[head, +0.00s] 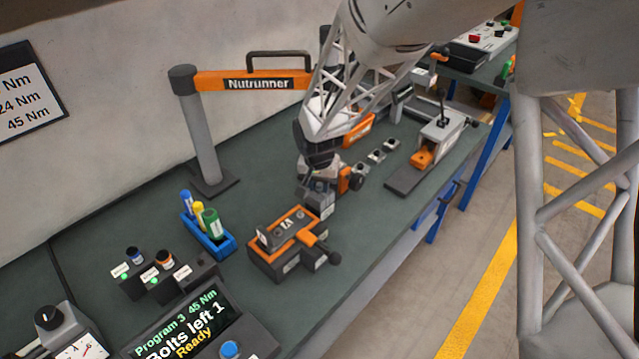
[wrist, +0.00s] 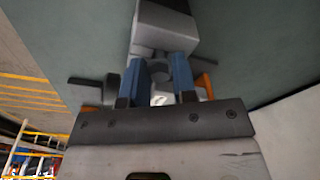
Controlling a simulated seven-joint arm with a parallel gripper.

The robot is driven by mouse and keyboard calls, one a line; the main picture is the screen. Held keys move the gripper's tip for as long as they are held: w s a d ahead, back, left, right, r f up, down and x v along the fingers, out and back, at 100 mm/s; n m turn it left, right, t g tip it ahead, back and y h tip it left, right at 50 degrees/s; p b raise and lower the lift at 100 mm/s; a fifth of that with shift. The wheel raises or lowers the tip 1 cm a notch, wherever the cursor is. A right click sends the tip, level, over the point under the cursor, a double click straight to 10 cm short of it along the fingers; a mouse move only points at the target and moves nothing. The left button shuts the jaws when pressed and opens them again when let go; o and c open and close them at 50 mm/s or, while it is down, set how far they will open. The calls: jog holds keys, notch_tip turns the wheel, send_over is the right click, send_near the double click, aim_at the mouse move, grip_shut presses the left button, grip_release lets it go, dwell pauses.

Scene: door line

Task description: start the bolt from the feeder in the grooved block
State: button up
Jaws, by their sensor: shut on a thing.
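My gripper (head: 318,180) is low over the middle of the bench in the head view. In the wrist view its two blue fingers (wrist: 161,78) are shut on a small grey piece (wrist: 160,68), which looks like the bolt; its lower end is hard to make out. A grey box-shaped unit (head: 319,198) is right at the fingers and looks like the feeder; it also shows in the wrist view (wrist: 166,26). I cannot tell whether the bolt is clear of it. A dark block with a notched top (head: 288,222) sits in an orange clamp fixture (head: 268,258), nearer the camera, apart from my gripper.
A blue tray of coloured bottles (head: 222,240) stands left of the fixture. A nutrunner post (head: 200,140) with an orange arm stands behind. A display (head: 185,325) reads "Bolts left 1". A grey and orange press (head: 440,130) is at the right. Green bench shows between.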

jog(key=shift+f, duration=0.3)
dwell(1.0)
jog(key=o, duration=1.4)
jog(key=shift+r, duration=0.15)
jog(key=shift+r, duration=2.85)
